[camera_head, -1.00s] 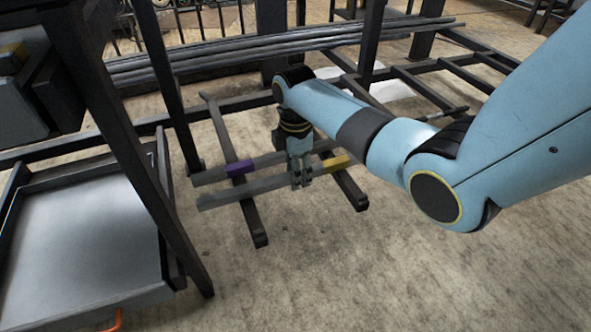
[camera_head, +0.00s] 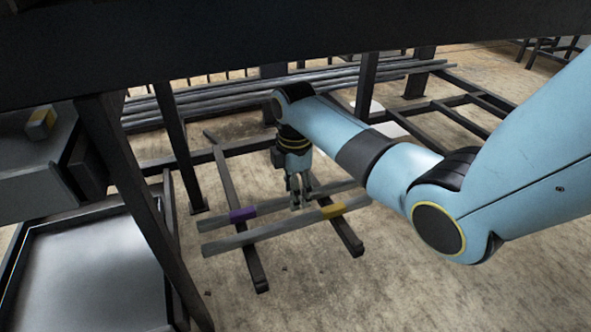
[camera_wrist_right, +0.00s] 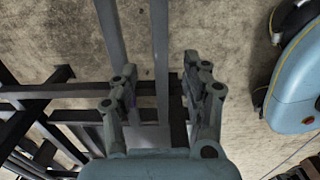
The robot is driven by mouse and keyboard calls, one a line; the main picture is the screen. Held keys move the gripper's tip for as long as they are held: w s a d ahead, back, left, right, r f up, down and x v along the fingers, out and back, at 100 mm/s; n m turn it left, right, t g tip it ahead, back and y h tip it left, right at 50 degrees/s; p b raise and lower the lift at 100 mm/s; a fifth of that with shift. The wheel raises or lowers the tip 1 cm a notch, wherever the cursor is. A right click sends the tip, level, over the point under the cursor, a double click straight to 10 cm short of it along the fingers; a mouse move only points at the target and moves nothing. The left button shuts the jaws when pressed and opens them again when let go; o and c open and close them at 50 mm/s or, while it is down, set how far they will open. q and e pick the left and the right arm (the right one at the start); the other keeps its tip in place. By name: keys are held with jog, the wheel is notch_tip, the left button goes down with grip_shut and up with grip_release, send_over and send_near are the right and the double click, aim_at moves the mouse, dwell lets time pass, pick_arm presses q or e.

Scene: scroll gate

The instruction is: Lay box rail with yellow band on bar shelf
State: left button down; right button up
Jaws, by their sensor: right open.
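The box rail with the yellow band (camera_head: 265,233) is a grey square bar, lying across two parallel dark bars (camera_head: 251,262) that look like the bar shelf. Its yellow band sits near its right end. Behind it, apart and roughly parallel, a second grey rail with a purple band (camera_head: 243,215) lies across the same bars. My right gripper (camera_head: 298,206) is open, pointing down just above the rails. My left gripper is not in view.
A dark beam (camera_head: 300,40) crosses the top of the head view. A dark post (camera_head: 135,190) and a grey tray (camera_head: 90,280) stand at left. A yellow-banded block (camera_head: 40,122) sits above the tray. Long grey rods (camera_head: 290,85) lie behind.

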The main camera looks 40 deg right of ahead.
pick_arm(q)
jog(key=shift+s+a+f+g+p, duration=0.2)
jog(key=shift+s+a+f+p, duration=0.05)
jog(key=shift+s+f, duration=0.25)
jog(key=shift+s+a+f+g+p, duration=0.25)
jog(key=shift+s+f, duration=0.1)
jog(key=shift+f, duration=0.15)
pick_arm(e)
jog(key=s+a+f+m, duration=0.1)
jog(key=s+m, duration=0.6)
jog(key=s, duration=1)
jog(key=s+a+f+m+t, duration=0.1)
jog(key=s+m, duration=0.6)
jog(key=s, duration=1)
jog(key=shift+a+f+m+h, duration=0.3)
jog(key=shift+a+f+h, duration=0.15)
jog(key=shift+f, duration=0.3)
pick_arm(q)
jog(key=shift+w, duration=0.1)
pick_arm(e)
jog(key=shift+s+f, duration=0.1)
